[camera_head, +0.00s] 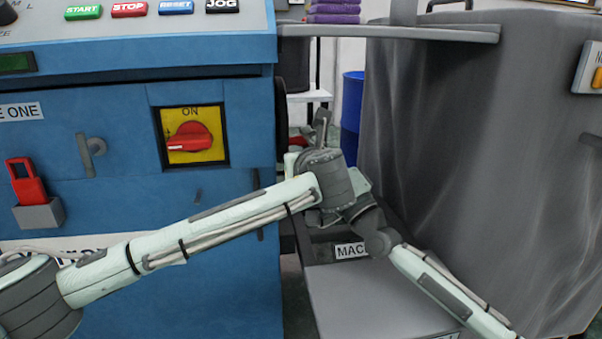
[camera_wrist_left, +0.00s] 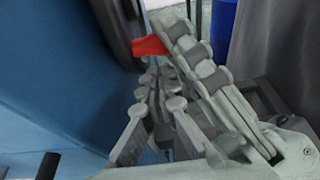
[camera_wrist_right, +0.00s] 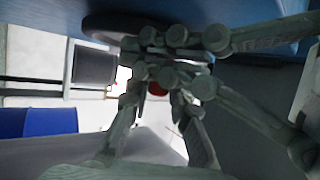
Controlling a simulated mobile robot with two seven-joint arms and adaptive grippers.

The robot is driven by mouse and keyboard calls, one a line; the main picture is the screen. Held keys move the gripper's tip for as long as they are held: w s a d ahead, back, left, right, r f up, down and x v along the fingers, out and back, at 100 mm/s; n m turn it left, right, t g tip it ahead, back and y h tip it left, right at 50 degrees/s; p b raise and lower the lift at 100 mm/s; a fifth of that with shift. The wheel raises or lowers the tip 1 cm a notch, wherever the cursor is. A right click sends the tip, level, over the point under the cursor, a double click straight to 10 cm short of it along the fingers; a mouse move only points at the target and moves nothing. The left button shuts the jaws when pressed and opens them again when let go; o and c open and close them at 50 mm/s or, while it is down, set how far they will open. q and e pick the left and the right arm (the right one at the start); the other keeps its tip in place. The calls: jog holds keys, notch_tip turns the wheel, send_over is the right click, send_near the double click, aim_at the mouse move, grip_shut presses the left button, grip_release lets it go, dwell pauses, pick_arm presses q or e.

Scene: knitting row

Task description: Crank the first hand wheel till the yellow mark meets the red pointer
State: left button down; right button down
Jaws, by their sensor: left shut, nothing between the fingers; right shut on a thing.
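The dark hand wheel (camera_head: 282,125) shows edge-on at the right side of the blue machine, largely hidden by my arms. Its rim also shows in the left wrist view (camera_wrist_left: 112,28) and the right wrist view (camera_wrist_right: 110,25). My right gripper (camera_head: 312,132) is shut on a red handle (camera_wrist_left: 150,46) beside the wheel. The red also shows between its fingers in the right wrist view (camera_wrist_right: 157,88). My left gripper (camera_wrist_left: 155,82) is shut and empty, a little below the handle in its own view. I cannot make out the yellow mark or the red pointer.
A grey cabinet (camera_head: 450,160) stands close on the right. A blue barrel (camera_head: 352,105) stands behind the gap. My two arms cross in front of this narrow gap.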

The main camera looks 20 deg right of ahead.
aim_at(300, 144)
pick_arm(q)
jog(key=shift+r, duration=0.8)
pick_arm(e)
jog(key=shift+d+r, duration=0.1)
jog(key=shift+d, duration=0.25)
pick_arm(q)
jog(key=shift+r, duration=0.1)
jog(key=shift+s+r, duration=0.15)
jog(key=shift+r, duration=0.7)
jog(key=shift+d+r, duration=0.1)
pick_arm(e)
jog(key=c, duration=1.4)
grip_release()
jog(key=shift+s, duration=0.1)
